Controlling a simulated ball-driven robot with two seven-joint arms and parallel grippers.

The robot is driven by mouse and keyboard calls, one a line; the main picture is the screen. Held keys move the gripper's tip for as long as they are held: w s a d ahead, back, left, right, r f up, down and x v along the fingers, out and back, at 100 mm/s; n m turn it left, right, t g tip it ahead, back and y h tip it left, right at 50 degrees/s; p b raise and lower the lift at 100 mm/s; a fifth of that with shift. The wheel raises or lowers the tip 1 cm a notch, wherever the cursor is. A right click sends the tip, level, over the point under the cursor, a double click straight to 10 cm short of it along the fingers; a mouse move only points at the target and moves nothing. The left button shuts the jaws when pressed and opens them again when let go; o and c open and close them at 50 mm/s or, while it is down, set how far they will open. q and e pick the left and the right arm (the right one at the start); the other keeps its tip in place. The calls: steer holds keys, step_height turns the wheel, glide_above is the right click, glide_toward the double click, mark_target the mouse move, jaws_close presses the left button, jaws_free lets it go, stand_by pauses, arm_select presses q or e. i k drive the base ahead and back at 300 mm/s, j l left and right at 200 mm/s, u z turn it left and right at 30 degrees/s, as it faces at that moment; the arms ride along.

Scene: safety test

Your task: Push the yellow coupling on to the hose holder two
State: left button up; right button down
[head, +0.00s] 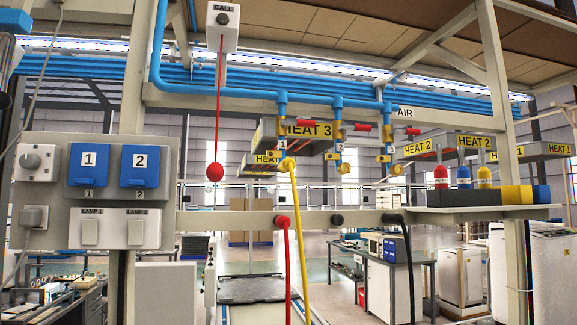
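The yellow coupling (287,164) is at the lower end of the first blue air outlet, beside the label 1. Its yellow hose (300,240) hangs down from it past the beam. On the beam below, a black round holder (336,219) stands bare between a red coupling (282,222) with its red hose and a black coupling (393,218) with its black hose. The beam's holders show no readable numbers, but the bare one is the middle of the three. Neither of my grippers is in view.
Outlets labelled 2 (337,153) and 3 hang to the right with red-handled valves. A red ball (214,172) hangs on the call cord. Blue switches (88,165) are at left. A shelf (480,212) at right holds bottles and blocks. The space before the beam is clear.

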mark_target(284, 167)
steer(key=i+j, duration=0.15)
steer(key=j, duration=0.25)
steer(key=i+j, duration=0.15)
steer(key=j, duration=0.25)
steer(key=i+j, duration=0.15)
steer(key=j, duration=0.25)
steer(key=z, duration=1.8)
